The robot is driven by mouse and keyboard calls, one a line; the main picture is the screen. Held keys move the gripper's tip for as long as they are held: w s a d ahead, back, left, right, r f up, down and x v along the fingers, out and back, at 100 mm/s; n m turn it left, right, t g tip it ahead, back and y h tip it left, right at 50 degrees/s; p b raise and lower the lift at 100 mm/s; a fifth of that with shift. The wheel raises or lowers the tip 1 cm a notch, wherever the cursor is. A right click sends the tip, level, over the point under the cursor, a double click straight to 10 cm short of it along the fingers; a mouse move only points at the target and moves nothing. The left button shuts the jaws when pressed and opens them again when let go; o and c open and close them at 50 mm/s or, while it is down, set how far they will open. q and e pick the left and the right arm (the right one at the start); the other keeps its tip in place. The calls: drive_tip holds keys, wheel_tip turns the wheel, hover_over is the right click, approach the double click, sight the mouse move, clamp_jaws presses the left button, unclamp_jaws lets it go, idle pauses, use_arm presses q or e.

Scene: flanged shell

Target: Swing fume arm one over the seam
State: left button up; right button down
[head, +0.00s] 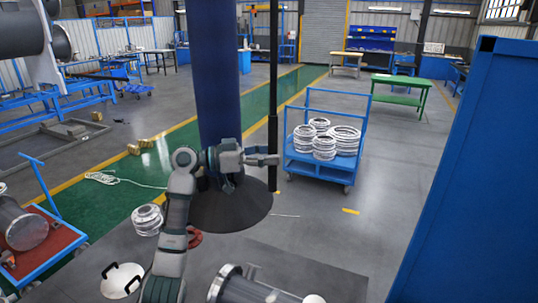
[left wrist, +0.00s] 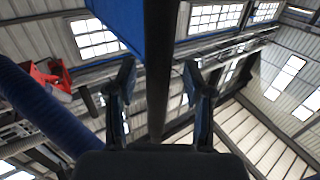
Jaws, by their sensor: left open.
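The fume arm shows as a thick blue duct (head: 216,75) hanging from above, with a wide dark cone hood (head: 232,210) at its lower end. A thin black pole (head: 273,85) hangs beside it and ends in a thicker grip. My left gripper (head: 272,160) is at that grip, open. In the left wrist view the pole (left wrist: 158,70) runs between the two spread fingers (left wrist: 160,95); contact cannot be told. The blue duct (left wrist: 45,115) passes at the left there. A grey flanged cylinder (head: 250,290) lies at the bottom edge, cut off; no seam is distinguishable. My right gripper is not in view.
A blue cart (head: 320,165) with several white coils stands behind the pole. A tall blue panel (head: 475,170) blocks the right side. A red-topped cart (head: 45,250) holds a metal cylinder at left. A white coil stack (head: 147,220) stands near my forearm. Floor right of the hood is mostly clear.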

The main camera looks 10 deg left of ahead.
use_arm(q)
drive_tip(key=v, duration=1.1)
drive_tip(key=shift+s, duration=0.15)
